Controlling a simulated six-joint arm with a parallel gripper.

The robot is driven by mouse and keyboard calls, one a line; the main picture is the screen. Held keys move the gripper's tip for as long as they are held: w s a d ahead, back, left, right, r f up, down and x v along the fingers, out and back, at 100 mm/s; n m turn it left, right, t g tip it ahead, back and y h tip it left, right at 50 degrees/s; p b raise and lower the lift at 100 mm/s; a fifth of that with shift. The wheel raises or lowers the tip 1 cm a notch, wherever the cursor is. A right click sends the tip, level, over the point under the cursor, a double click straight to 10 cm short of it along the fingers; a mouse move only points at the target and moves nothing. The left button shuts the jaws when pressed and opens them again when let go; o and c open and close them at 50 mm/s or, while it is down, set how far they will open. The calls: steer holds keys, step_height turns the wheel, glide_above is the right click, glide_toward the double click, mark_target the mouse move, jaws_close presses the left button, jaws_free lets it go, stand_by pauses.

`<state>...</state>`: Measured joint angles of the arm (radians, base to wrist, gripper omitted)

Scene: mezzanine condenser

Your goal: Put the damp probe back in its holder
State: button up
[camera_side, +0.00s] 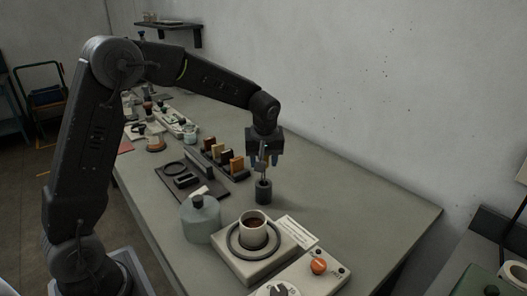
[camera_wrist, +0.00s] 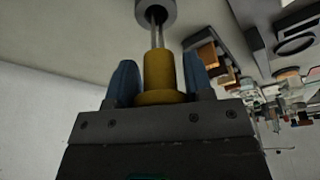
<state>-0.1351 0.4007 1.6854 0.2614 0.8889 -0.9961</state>
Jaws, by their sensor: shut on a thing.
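The damp probe has a yellow handle (camera_wrist: 160,78) and two thin metal pins (camera_wrist: 158,36), seen in the wrist view. My gripper (camera_wrist: 160,66) is shut on the handle, with one blue finger on each side. In the side view my gripper (camera_side: 263,160) points down over the holder (camera_side: 263,191), a dark grey upright cylinder standing on the bench. In the wrist view the pins reach the dark mouth of the holder (camera_wrist: 143,10). How deep they go in is hidden. The handle is above the holder, apart from it.
A rack (camera_side: 226,166) of brown and orange blocks stands left of the holder. A grey jar (camera_side: 201,222) and a cup of dark liquid (camera_side: 254,231) on a pale base are nearer the camera. The bench (camera_side: 350,205) is clear right of the holder, up to the wall.

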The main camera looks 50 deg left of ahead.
mark_target(264, 184)
steer(key=shift+f, duration=2.6)
steer(key=o, duration=1)
steer(key=shift+o, duration=0.2)
steer(key=shift+r, duration=0.1)
steer(key=v, duration=1.3)
steer(key=s+d+m+t+h, duration=0.1)
steer(key=s+d+m, duration=0.1)
steer(key=s, duration=0.6)
steer(key=s+d+r+m+t, duration=0.1)
steer(key=s+d+m, duration=0.1)
steer(key=s+m, duration=0.3)
steer(key=s+d+r+m+t+h, duration=0.1)
steer(key=s+d+m, duration=0.2)
steer(key=s, duration=0.8)
steer(key=shift+m+t+h, duration=0.3)
steer(key=shift+m+t, duration=0.1)
steer(key=shift+m, duration=0.2)
